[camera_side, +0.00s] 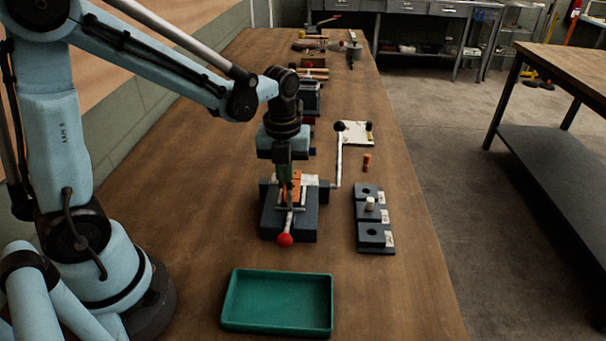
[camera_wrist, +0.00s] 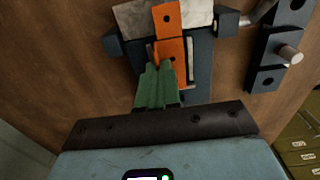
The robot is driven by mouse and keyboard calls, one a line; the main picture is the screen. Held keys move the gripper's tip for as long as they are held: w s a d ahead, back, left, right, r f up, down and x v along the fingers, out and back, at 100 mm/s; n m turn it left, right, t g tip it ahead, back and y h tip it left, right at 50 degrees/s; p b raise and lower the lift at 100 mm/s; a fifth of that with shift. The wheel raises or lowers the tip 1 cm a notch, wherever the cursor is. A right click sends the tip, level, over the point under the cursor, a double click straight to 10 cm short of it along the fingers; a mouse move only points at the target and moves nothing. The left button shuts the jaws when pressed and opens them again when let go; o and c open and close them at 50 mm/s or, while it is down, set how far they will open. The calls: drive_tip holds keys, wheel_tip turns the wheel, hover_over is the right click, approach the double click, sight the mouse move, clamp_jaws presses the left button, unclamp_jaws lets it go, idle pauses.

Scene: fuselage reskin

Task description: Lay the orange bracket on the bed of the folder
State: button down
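The orange bracket (camera_wrist: 170,48) shows in the wrist view as a strip with two holes, bent across its middle. Its upper part lies against the pale sheet (camera_wrist: 133,17), and its lower part is over the dark folder (camera_wrist: 200,72). It also shows in the side view (camera_side: 292,190), on or just above the folder (camera_side: 272,222). My gripper's green fingers (camera_wrist: 158,68) point down at the folder and overlap the bracket's lower left edge. The fingers look close together. Whether they hold the bracket is hidden. The folder has a red-knobbed lever (camera_side: 285,239) in front.
A crank handle (camera_side: 338,155) rises at the folder's right. A dark block with round holes and a pale peg (camera_side: 370,204) stands further right, with a small orange-brown cylinder (camera_side: 366,161) behind it. An empty green tray (camera_side: 278,329) lies in front. Bench space between tray and folder is clear.

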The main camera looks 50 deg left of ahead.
drive_tip(key=shift+f, duration=0.7)
idle(0.5)
drive_tip(key=c, duration=1.3)
unclamp_jaws()
drive_tip(key=shift+o, duration=0.2)
drive_tip(key=shift+r, duration=0.1)
wheel_tip(320, 180, up, 11)
drive_tip(key=s+d+f+n+t, duration=0.1)
drive_tip(key=s+n+t, duration=0.2)
drive_tip(key=n, duration=1)
drive_tip(key=s+f+n+t, duration=0.1)
drive_tip(key=s+n+t, duration=0.2)
drive_tip(key=n, duration=1.1)
drive_tip(key=shift+d+t, duration=0.35)
drive_tip(key=shift+t, duration=0.25)
